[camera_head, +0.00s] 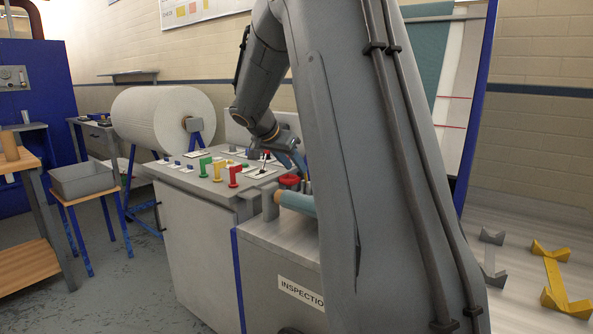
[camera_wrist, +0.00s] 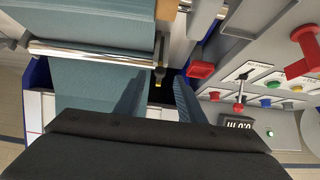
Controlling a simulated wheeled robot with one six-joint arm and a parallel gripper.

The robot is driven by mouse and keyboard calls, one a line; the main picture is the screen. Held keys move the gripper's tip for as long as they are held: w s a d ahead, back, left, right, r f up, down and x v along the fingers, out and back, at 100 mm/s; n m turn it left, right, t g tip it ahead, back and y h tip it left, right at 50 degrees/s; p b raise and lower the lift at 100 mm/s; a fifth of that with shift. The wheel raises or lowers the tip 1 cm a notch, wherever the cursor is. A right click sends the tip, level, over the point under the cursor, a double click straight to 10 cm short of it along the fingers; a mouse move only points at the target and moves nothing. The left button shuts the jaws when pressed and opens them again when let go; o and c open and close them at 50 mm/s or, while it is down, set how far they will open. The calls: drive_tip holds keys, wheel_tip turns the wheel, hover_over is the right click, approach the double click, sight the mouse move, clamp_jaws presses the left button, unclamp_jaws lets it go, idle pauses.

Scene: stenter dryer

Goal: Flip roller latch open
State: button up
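A red block (camera_wrist: 201,69) sits just right of the right fingertip. In the head view, my gripper (camera_head: 294,160) is over the panel near a red part (camera_head: 289,180); my arm hides much of this area.
The control panel (camera_head: 215,182) carries green, yellow and red levers; in the wrist view a red handle (camera_wrist: 304,55) and a length display (camera_wrist: 238,126) lie to the right. A large white roll (camera_head: 160,118) and a grey bin (camera_head: 82,179) stand left.

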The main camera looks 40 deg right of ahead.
drive_tip(key=shift+v, duration=2.35)
drive_tip(key=s+a+f+n+g+y+p, duration=0.1)
drive_tip(key=s+a+f+n, duration=0.3)
drive_tip(key=s+a, duration=0.5)
drive_tip(key=s+a+f+n+g+y+p, duration=0.1)
drive_tip(key=s+a+f+n+y+p, duration=0.3)
drive_tip(key=s+a, duration=0.5)
drive_tip(key=s+a+f+n+y+p, duration=0.3)
drive_tip(key=s+a+f+n, duration=0.3)
drive_tip(key=s, duration=0.8)
drive_tip(key=a, duration=0.3)
drive_tip(key=shift+a+f+g, duration=0.15)
drive_tip(key=shift+a+g, duration=0.05)
drive_tip(key=shift+g, duration=0.2)
